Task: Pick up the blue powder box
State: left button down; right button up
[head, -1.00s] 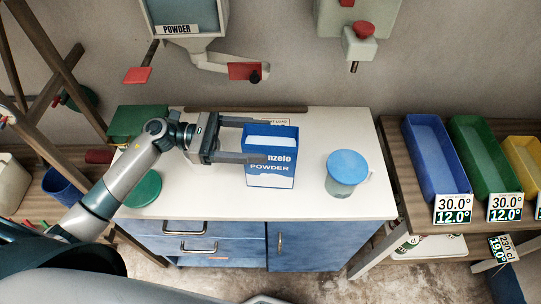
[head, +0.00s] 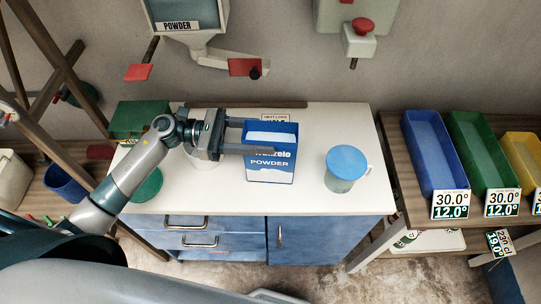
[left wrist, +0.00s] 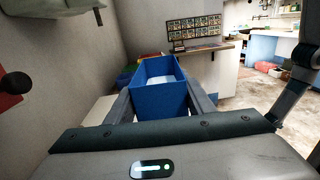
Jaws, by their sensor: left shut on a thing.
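The blue powder box (head: 270,168), with a white lower front and lettering, is upright over the white top of the cabinet; it is open at the top with pale contents. My left gripper (head: 256,136) comes from the left and is shut on the box's upper part, one finger across the front and the other behind. In the left wrist view the box (left wrist: 160,88) sits between the two fingers. The far fingertip is partly hidden by the box. I cannot tell whether the box's base touches the top. My right gripper is not in view.
A glass jar with a blue lid (head: 347,163) stands right of the box. A green lid (head: 147,187) and a green box (head: 138,118) are at left. A powder dispenser (head: 186,22) hangs above. Blue (head: 436,155), green and yellow bins stand on the right bench.

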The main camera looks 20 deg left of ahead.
pick_arm(q)
jog(key=shift+r, duration=0.2)
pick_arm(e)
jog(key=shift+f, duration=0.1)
